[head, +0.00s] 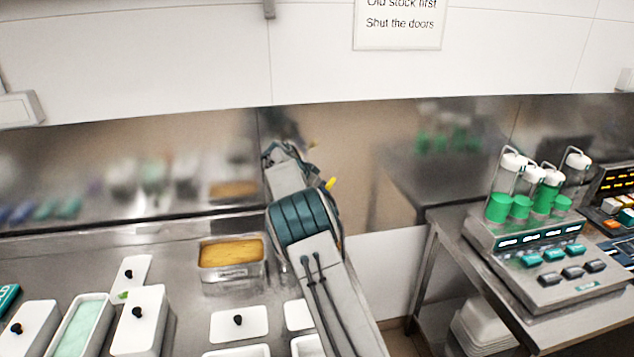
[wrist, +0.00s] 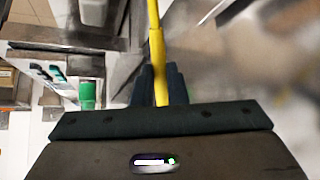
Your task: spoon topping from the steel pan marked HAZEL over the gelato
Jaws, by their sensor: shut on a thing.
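My gripper (wrist: 162,84) is shut on a yellow spoon handle (wrist: 156,45) in the wrist view. The handle runs up out of the top of that view, and the spoon's bowl cannot be made out. In the head view my arm hides most of the gripper, and a small yellow tip (head: 330,183) shows beside it. A steel pan (head: 233,273) with orange-brown topping stands on the counter left of my arm. Its front label is too small to read. An open white tub (head: 80,326) with pale green gelato stands at the lower left.
Lidded white tubs (head: 143,322) with black knobs flank the gelato. A white lid (head: 239,323) lies in front of the steel pan. A machine with green-filled cylinders (head: 522,205) stands on the right bench. The steel counter (head: 180,275) has some bare room left of the pan.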

